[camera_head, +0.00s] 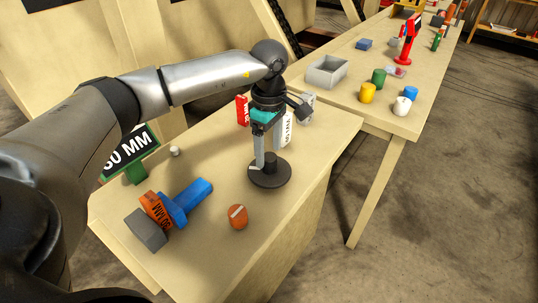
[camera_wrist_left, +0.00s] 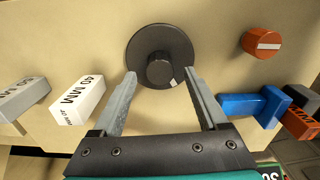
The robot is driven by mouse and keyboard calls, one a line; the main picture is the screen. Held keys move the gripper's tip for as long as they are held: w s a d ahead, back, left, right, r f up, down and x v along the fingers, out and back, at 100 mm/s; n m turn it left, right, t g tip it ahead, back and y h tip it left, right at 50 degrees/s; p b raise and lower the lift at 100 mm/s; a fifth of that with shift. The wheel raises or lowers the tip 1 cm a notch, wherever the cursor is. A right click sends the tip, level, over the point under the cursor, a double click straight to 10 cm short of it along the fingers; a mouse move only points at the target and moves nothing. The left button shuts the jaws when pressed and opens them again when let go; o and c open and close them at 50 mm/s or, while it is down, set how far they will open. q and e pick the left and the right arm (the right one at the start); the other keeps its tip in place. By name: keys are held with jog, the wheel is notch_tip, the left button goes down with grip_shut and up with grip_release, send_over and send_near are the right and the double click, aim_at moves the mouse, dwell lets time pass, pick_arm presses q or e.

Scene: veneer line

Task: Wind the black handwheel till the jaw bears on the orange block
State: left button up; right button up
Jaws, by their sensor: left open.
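The black handwheel (camera_head: 282,181) lies flat on the bench, a round disc with a raised hub; it also shows in the left wrist view (camera_wrist_left: 147,42). My left gripper (camera_head: 267,158) points down over it, open, with its fingers (camera_wrist_left: 160,76) on either side of the hub. I cannot tell whether they touch it. The blue jaw (camera_head: 190,199) is beside the orange block (camera_head: 157,209), which has dark lettering and stands against a dark grey block (camera_head: 146,230). I cannot tell whether jaw and orange block touch. My right gripper is not in view.
An orange-red knob (camera_head: 237,217) with a white bar stands in front. A green sign (camera_head: 130,150) and small pale peg (camera_head: 175,151) are at left. White (camera_head: 286,130), red (camera_head: 242,111) and grey (camera_head: 308,104) blocks stand behind my gripper. Another table holds a grey bin (camera_head: 326,74).

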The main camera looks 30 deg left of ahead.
aim_at(269, 156)
pick_arm(q)
notch_tip(269, 156, up, 12)
jog(key=p, duration=0.1)
jog(key=shift+r, duration=0.15)
dwell(0.5)
